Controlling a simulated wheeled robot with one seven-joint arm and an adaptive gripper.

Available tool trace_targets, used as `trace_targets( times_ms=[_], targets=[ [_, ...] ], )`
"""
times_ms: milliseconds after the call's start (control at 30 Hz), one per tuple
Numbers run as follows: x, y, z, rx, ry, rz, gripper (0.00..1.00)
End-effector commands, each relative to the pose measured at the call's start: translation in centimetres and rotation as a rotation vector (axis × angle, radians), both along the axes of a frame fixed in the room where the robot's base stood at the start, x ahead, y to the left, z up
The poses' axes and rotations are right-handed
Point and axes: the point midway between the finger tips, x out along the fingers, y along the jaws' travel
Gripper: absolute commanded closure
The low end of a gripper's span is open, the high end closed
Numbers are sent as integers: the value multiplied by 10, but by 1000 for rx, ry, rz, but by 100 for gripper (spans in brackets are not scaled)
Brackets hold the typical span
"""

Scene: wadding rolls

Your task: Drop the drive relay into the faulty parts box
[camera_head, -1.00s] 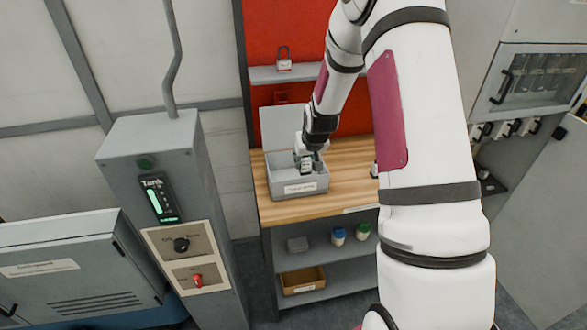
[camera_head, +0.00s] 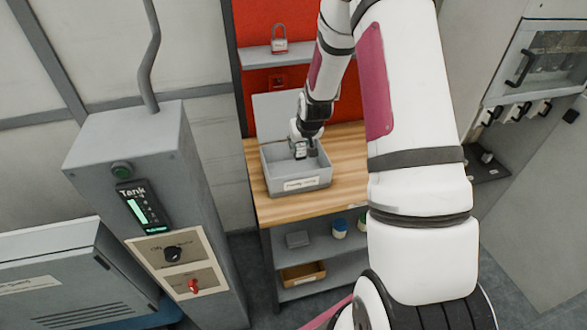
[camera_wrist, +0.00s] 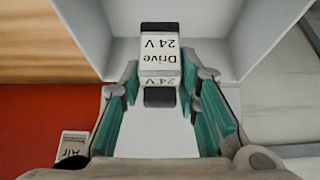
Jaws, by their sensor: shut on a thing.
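The drive relay (camera_wrist: 160,48) is a small pale block whose label reads "Drive 24 V", upside down in the wrist view. My gripper (camera_wrist: 159,80) is shut on it, with a finger on each side. The faulty parts box (camera_head: 298,185) is a grey open-topped box with its lid raised at the back and a white label on its front. It stands on the wooden bench. In the head view, my gripper (camera_head: 305,150) and the relay are at the box's opening. The pale box walls surround the relay in the wrist view. Its clearance from the floor is unclear.
The wooden bench top (camera_head: 347,150) is clear right of the box. A red panel and a shelf with a padlock (camera_head: 279,40) stand behind. A grey control pedestal (camera_head: 130,145) is at left. A block labelled "Air" (camera_wrist: 72,145) shows in the wrist view.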

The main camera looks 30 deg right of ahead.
Motion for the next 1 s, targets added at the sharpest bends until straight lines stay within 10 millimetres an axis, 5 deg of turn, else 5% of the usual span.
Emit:
trace_targets(
  times_ms=[433,467,533,1000],
  targets=[
    [-1,0,-8,0,0,0,99],
    [-1,0,-8,0,0,0,64],
    [-1,0,-8,0,0,0,48],
    [-5,1,1,0,-1,0,47]
  ],
)
